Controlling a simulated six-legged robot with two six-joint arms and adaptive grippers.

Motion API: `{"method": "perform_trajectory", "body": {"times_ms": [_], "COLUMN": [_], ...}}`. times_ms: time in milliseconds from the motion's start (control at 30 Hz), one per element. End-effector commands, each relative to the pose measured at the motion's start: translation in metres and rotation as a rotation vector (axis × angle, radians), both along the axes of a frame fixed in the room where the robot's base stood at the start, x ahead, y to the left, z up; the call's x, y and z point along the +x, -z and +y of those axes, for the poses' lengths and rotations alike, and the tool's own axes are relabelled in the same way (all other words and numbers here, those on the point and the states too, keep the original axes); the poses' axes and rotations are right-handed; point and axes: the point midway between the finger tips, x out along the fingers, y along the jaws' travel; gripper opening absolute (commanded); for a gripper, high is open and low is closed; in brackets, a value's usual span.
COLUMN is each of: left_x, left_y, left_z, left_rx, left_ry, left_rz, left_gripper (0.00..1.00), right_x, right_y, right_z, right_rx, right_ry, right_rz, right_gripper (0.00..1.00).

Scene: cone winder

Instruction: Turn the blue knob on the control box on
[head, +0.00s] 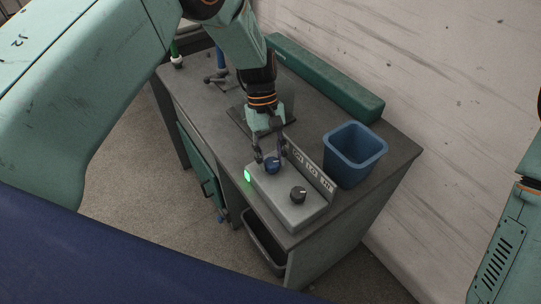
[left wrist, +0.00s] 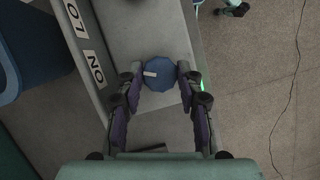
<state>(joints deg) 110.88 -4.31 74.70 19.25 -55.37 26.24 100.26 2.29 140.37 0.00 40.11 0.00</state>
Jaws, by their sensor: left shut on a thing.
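The control box (head: 293,205) is a grey box on the table top, with a label plate (head: 309,167) standing along its back edge. A green lamp (head: 247,176) glows on the box's left front side. My left gripper (head: 268,155) reaches down from above and is shut on the blue knob. In the left wrist view its two fingers (left wrist: 158,84) flank the blue knob (left wrist: 160,73), whose white mark points left. My right gripper is not in view.
A blue bin (head: 354,154) stands close behind and right of the control box. A long green case (head: 325,80) lies along the table's back edge by the wall.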

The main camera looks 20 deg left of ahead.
Motion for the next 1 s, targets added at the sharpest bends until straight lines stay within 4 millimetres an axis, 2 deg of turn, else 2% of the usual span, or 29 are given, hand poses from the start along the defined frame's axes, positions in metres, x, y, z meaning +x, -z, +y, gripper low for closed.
{"method": "perform_trajectory", "body": {"times_ms": [367,900,933,1000], "left_x": [-0.0001,-0.0004,-0.0004,-0.0004], "left_y": [0.0013,0.0014,0.0014,0.0014], "left_z": [-0.0007,-0.0009,-0.0009,-0.0010], "left_rx": [0.001,0.001,0.001,0.000], "left_ry": [0.153,0.177,0.177,0.176], "left_rz": [0.001,0.002,0.002,0.001], "left_gripper": [0.05,0.05,0.37,0.43], "right_x": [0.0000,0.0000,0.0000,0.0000], "right_y": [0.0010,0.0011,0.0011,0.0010], "right_z": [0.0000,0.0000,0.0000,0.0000], "right_rx": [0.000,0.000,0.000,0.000], "right_ry": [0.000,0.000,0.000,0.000], "right_rz": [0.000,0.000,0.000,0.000], "right_gripper": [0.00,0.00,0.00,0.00]}}
